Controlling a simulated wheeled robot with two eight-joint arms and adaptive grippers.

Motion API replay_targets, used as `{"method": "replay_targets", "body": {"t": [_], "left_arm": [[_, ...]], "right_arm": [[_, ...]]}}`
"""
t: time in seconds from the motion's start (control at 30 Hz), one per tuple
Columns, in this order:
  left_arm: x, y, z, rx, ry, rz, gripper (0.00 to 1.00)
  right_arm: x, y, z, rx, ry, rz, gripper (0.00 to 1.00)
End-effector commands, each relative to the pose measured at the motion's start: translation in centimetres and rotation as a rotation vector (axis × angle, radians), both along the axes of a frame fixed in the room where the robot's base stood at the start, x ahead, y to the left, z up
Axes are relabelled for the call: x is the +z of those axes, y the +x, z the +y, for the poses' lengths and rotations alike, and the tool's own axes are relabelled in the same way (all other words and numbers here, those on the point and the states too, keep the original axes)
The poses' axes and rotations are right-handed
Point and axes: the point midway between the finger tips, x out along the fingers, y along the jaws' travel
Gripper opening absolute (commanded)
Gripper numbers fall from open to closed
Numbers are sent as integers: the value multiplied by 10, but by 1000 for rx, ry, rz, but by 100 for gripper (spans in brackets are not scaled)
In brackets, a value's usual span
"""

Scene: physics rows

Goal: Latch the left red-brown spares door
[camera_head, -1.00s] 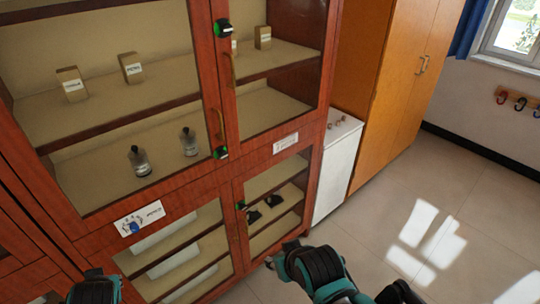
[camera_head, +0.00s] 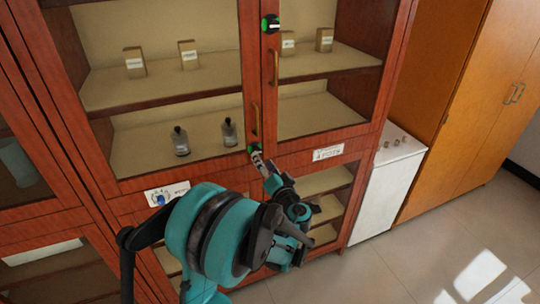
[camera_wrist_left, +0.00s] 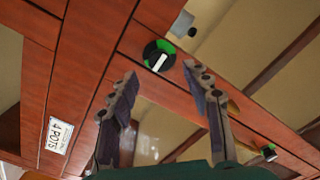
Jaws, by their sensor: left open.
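The red-brown cabinet's upper left glass door (camera_head: 165,180) looks flush with its frame. A brass handle (camera_head: 255,119) is on its right edge. A lower latch knob (camera_head: 253,149), black and green, sits at the door's bottom right corner; an upper one (camera_head: 270,23) is near the top. In the left wrist view the near knob (camera_wrist_left: 158,55) is black with a white pointer and green segments. My left gripper (camera_head: 268,168) is just below the lower knob in the head view. In the wrist view its open fingers (camera_wrist_left: 160,76) lie on either side below the knob, apparently empty. I cannot read a spares label.
Bottles (camera_head: 181,141) and small boxes (camera_head: 188,54) stand on shelves behind the glass. A "4 POTS" label (camera_wrist_left: 58,135) is on the frame. A white cabinet (camera_head: 385,190) and clear floor are at right.

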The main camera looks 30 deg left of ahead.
Motion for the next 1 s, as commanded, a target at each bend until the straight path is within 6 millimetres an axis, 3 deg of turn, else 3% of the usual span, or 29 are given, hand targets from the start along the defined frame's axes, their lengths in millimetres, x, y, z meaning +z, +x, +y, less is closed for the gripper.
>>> {"method": "replay_targets", "body": {"t": [0.3, 0.63, 0.67, 0.83, 1.0], "left_arm": [[-1, 30, 34, 0, 0, 2, 49], [0, 33, 38, -1, -1, 2, 49], [0, 33, 38, -1, -1, 2, 46], [0, 33, 38, -1, -1, 2, 1], [0, 33, 38, -1, 0, 3, 0]], "right_arm": [[-10, 0, 0, 0, 0, 0, 40], [-10, 0, 0, 0, 0, 0, 40], [-10, 0, 0, 0, 0, 0, 40], [-10, 0, 0, 0, 0, 0, 40], [-10, 0, 0, 0, 0, 0, 40]]}}
